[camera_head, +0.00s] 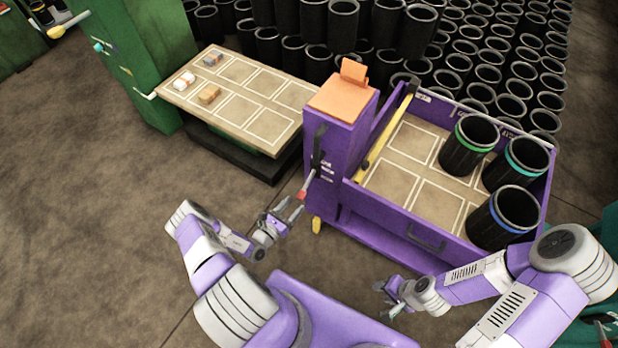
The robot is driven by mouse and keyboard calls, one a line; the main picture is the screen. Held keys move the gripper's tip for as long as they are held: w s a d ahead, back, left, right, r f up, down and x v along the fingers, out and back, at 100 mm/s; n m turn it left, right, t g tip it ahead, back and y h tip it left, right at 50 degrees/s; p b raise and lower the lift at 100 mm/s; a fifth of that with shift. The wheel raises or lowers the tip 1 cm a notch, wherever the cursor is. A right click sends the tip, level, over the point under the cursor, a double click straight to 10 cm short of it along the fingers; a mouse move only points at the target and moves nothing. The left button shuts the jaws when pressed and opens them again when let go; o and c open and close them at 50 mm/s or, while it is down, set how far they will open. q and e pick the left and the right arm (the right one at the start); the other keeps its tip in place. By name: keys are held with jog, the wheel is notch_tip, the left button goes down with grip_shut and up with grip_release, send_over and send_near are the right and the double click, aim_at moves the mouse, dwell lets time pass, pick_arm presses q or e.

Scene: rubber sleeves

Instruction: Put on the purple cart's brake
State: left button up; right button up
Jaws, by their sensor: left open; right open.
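The purple cart (388,238) stands right of centre, with a tall purple column (340,140) at its left end. A lever with a red tip (301,194) sticks out from the column's left face and points down and to the left. A black upright part (318,150) is on the same face, above the lever. My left gripper (287,212) is open, close below and left of the red tip; I cannot tell whether they touch. My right gripper (388,296) is open and empty in front of the cart, below its black front handle (426,237).
The cart's tray holds three black sleeves with coloured rings (470,146) at its right side, and a yellow bar (386,134) at its left. A green station's board (235,112) with small boxes stands behind left. Many black sleeves (490,60) fill the back. The floor at left is clear.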

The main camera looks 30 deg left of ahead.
aim_at(302, 191)
pick_arm(q)
jog(key=shift+w+d+b, duration=0.15)
jog(key=shift+w+b, duration=0.25)
jog(key=shift+w, duration=1.4)
jog(key=shift+w+d+b, duration=0.15)
jog(key=shift+w+b, duration=0.25)
jog(key=shift+w, duration=1.35)
jog(key=shift+c, duration=0.2)
grip_shut()
